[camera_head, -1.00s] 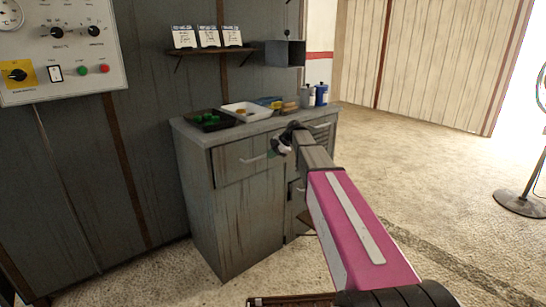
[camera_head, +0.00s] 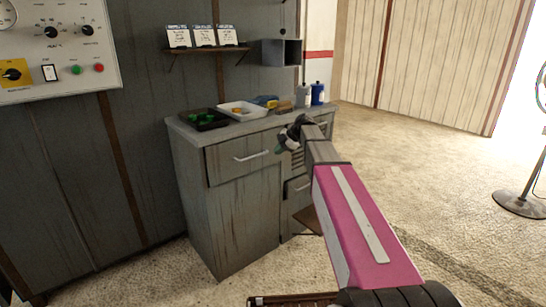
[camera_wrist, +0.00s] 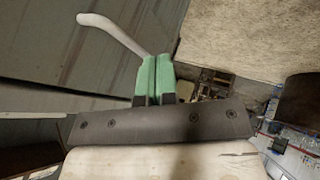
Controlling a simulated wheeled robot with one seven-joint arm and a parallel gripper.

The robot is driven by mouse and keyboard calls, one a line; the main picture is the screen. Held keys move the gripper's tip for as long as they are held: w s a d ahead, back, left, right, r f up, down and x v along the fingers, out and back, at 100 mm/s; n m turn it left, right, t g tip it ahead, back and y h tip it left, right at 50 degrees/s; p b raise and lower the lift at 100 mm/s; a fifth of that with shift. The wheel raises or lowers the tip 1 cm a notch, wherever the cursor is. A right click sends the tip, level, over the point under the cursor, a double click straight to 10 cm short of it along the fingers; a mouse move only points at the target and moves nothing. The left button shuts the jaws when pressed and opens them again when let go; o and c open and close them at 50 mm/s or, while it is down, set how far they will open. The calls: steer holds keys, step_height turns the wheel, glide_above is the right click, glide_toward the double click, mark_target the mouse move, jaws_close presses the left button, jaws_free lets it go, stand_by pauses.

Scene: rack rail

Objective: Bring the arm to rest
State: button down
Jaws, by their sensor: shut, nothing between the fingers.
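My arm, with its pink forearm, reaches from the bottom right of the head view toward the grey cabinet (camera_head: 225,215). My gripper (camera_head: 281,147) is in front of the cabinet's upper part, just right of the top-left drawer's handle (camera_head: 251,156). In the wrist view its green fingers (camera_wrist: 153,78) are together with nothing between them. A pale curved handle (camera_wrist: 112,33) shows beside the fingertips there; I cannot tell how far off it is. The gripper hides part of the cabinet front.
On the cabinet top stand a black tray with green pieces (camera_head: 204,126), a white tray (camera_head: 224,110) and bottles (camera_head: 317,94). A wall shelf (camera_head: 207,50) holds cards. A control panel (camera_head: 55,45) is at left. Open floor (camera_head: 430,150) lies to the right.

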steer(key=w+v, duration=0.1)
steer(key=v, duration=0.3)
steer(key=s+d+f+m+g+h, duration=0.1)
steer(key=s+d+f+m+h, duration=0.2)
steer(key=s+f+m, duration=0.9)
steer(key=s+d+f+m+g+h, duration=0.1)
steer(key=s+d+f+m+h, duration=0.3)
steer(key=s+f+m, duration=0.7)
steer(key=s+f, duration=0.4)
steer(key=s, duration=0.5)
steer(key=shift+d+m+h, duration=0.25)
steer(key=shift+m+h, duration=0.15)
steer(key=shift+f, duration=0.15)
